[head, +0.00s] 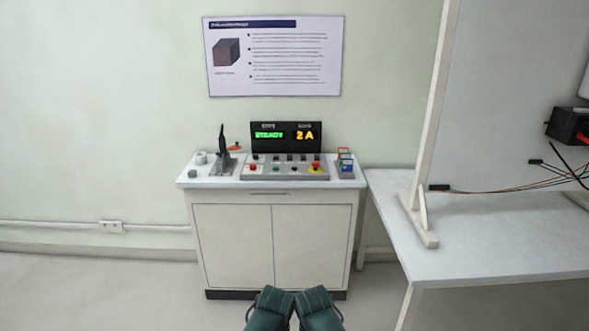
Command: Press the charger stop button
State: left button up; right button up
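A grey control console (285,173) stands on top of a white cabinet (230,240) against the wall. Its sloped face carries several small buttons, among them a red button (253,167) at the left and a larger red button on a yellow base (315,166) at the right. The labels are too small to read, so I cannot tell which is the charger stop button. A black display panel (286,143) behind shows green text like "STEADY" and a yellow "2A".
A black lever (222,140) on a grey base stands left of the console. A small rack with coloured frames (345,162) stands at its right. A white table (480,240) with an upright panel and wires is at the right. The floor before the cabinet is clear.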

grip_shut()
dwell(1.5)
